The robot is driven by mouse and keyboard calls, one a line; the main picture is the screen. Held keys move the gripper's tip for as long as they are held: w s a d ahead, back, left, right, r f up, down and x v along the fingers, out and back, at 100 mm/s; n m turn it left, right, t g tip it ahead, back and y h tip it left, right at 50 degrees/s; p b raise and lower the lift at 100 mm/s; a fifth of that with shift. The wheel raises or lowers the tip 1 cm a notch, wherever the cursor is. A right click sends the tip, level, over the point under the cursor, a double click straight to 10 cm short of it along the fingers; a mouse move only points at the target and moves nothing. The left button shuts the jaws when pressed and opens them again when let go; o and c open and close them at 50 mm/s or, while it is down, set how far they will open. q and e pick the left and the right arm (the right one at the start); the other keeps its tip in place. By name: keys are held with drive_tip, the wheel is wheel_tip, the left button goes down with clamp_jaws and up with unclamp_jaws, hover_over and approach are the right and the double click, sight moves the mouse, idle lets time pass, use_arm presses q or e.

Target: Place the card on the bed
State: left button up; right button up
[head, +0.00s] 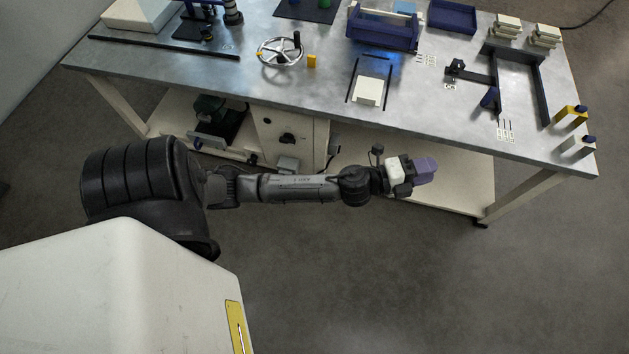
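A cream card-like rectangle (368,91) lies on the metal table, between two thin black rails (388,84) near the front edge. Which surface is the bed I cannot tell for sure; the railed area around this rectangle is one flat spot, and a dark angular frame (541,88) at the right is another. My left gripper (428,170) has blue-purple fingers. It is in front of the table's front edge, apart from the rectangle and to its lower right. Its fingers are too small and foreshortened to show a gap. My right gripper is not in view.
On the table (215,78) stand a handwheel (280,52), a yellow block (311,61), a blue tray-like holder (384,27), and cream stacked blocks (507,28) at the back right. Yellow (570,115) and white (577,146) blocks stand at the right edge. A lower shelf (440,175) runs beneath.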

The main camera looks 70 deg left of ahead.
use_arm(q)
drive_tip(key=s+f+n+g+y, duration=0.5)
drive_tip(key=s+f+n+g, duration=0.5)
drive_tip(key=s+n, duration=0.4)
drive_tip(key=s+d+f+n+g+h, duration=0.1)
drive_tip(key=s+d+g, duration=0.1)
drive_tip(key=s, duration=0.5)
drive_tip(key=s+d+f+n+g+h, duration=0.1)
drive_tip(key=s+d+f+g, duration=0.1)
drive_tip(key=s, duration=0.5)
drive_tip(key=shift+d+f+g, duration=0.25)
drive_tip(key=shift+d+g, duration=0.1)
drive_tip(key=shift+g, duration=0.55)
